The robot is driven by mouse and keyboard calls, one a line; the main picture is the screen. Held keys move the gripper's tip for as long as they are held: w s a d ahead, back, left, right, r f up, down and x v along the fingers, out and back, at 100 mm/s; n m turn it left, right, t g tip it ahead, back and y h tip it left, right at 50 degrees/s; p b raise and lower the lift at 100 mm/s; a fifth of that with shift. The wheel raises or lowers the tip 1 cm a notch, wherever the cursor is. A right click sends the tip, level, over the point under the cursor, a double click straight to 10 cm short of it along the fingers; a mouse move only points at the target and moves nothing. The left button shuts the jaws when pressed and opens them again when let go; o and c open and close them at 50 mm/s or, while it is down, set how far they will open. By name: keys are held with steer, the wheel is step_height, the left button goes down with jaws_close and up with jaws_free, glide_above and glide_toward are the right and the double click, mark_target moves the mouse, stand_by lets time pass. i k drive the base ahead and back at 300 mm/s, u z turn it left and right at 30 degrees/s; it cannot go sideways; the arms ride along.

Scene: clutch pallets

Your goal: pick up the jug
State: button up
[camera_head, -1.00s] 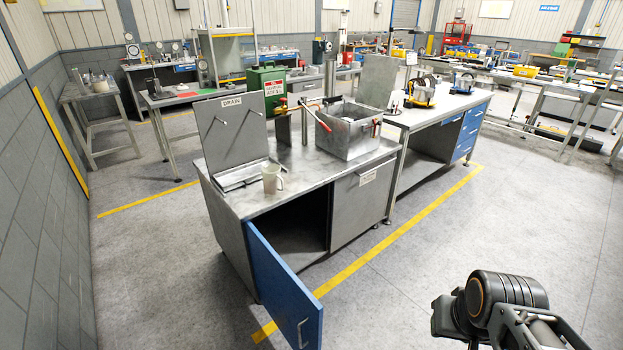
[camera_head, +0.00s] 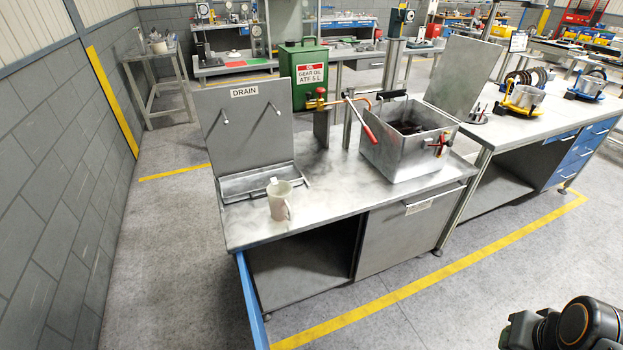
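The jug (camera_head: 280,201) is a pale, off-white vessel with a handle on its right side. It stands upright on the metal bench top (camera_head: 335,195), in front of the drain tray. Something small and pale shows at its rim. Part of my arm shows at the bottom right corner, well apart from the jug. My gripper's fingers are not in the picture.
An upright panel marked DRAIN (camera_head: 243,125) stands behind the jug. A green gear oil can (camera_head: 303,75) with a red-handled tap and an open metal tank (camera_head: 408,150) are to its right. A blue cabinet door (camera_head: 251,300) stands open below the bench's left front. Floor in front is clear.

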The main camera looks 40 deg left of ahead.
mark_target(279, 193)
steer(key=i, duration=1.85)
steer(key=u, duration=4.3)
steer(key=i, duration=1)
